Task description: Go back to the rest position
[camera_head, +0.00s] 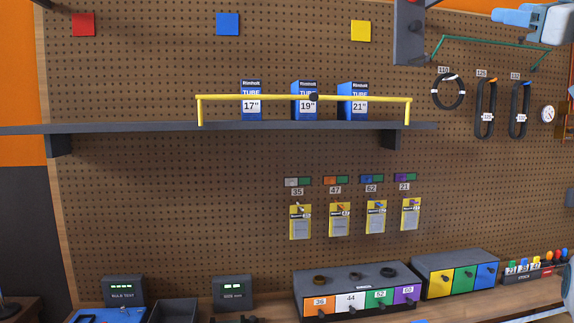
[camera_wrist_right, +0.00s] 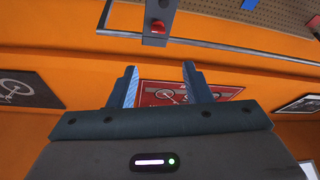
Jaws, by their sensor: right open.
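My right gripper (camera_head: 508,18) shows at the top right corner of the head view, high in front of the pegboard and cut off by the frame edge. In the right wrist view its two fingers (camera_wrist_right: 160,68) stand apart with nothing between them. Behind the fingers is an orange wall (camera_wrist_right: 80,75) with a red framed picture (camera_wrist_right: 165,97). My left gripper is in neither view.
A shelf (camera_head: 170,128) with a yellow rail (camera_head: 230,97) holds blue tube boxes (camera_head: 251,100). A grey plate (camera_head: 409,30) and green bar (camera_head: 470,39) are near my right gripper.

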